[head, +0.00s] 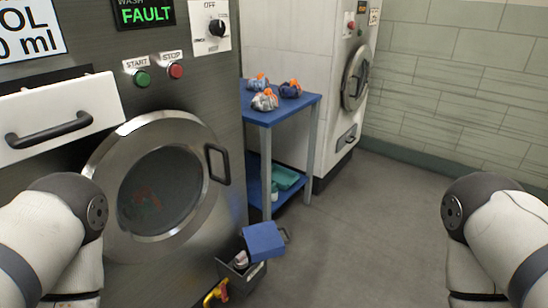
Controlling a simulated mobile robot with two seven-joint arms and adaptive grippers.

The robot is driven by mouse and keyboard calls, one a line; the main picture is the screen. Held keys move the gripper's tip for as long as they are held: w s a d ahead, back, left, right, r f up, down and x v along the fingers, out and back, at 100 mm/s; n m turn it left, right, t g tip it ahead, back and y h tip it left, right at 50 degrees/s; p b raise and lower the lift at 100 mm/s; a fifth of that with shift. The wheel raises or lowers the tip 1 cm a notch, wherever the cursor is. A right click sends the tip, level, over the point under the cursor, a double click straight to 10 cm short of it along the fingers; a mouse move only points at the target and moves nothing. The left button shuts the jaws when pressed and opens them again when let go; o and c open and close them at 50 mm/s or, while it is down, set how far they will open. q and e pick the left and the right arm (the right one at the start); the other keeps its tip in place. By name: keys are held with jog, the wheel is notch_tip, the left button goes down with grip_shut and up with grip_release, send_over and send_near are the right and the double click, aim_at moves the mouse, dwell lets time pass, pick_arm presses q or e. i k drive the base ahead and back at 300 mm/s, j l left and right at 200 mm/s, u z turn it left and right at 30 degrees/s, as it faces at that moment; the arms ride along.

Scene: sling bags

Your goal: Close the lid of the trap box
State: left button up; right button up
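The trap box (236,285) is a dark open box low on the front of the washing machine, at the bottom centre of the head view. Its blue lid (263,241) is up, tilted above the box toward the right, and the box's mouth shows. A pale grey item (240,259) is inside the box; I cannot tell what it is. A dark loop handle shows at the lid's right edge. Only links of my two arms show, at the left and right edges. Both grippers are out of view.
A yellow and red valve handle (217,291) sits left of the box. The washer's round door (160,187) is shut above it. A blue table (283,104) with several grey-and-orange bundles stands behind. The grey floor (370,230) to the right is clear.

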aim_at(264, 241)
jog(key=i+l+u, duration=0.25)
jog(key=l, duration=0.2)
jog(key=i+l+u, duration=0.25)
jog(key=l, duration=0.25)
jog(key=l+u, duration=0.25)
jog(key=l, duration=0.2)
jog(key=i+l+u, duration=0.15)
jog(key=l+u, duration=0.15)
jog(key=l, duration=0.3)
jog(key=l+u, duration=0.25)
jog(key=l, duration=0.25)
